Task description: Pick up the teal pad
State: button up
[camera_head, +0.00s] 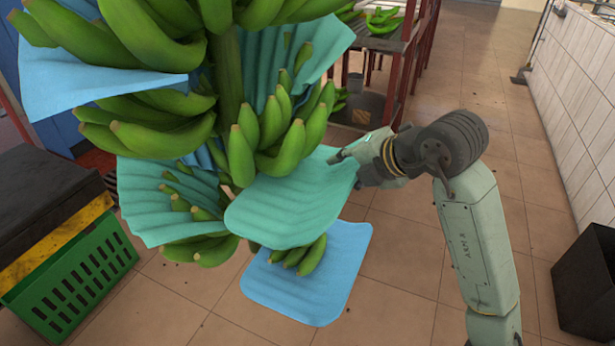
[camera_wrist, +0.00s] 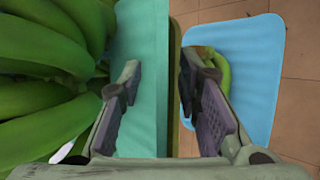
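A teal pad (camera_head: 285,205) with a ribbed surface sticks out from the lower part of the hanging banana bunch. My gripper (camera_head: 345,158) is at its right edge. In the wrist view, the teal pad (camera_wrist: 145,50) runs between the two fingers of my gripper (camera_wrist: 160,80). The fingers stand apart, one on each side of the pad's edge, and do not look closed on it. Whether either finger touches the pad is hard to tell. Other teal pads sit among the bananas, one at lower left (camera_head: 160,200) and one at upper right (camera_head: 310,45).
A blue pad (camera_head: 315,280) lies just below the teal pad, with a few bananas above it. Another blue pad (camera_head: 95,75) is at upper left. Green bananas (camera_head: 165,130) crowd the stem. A green crate (camera_head: 75,285) stands left, a dark bin (camera_head: 585,280) right.

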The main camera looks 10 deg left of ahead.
jog(key=shift+w+a+f, duration=0.35)
jog(key=shift+w+f, duration=0.1)
jog(key=shift+c, duration=0.3)
grip_shut()
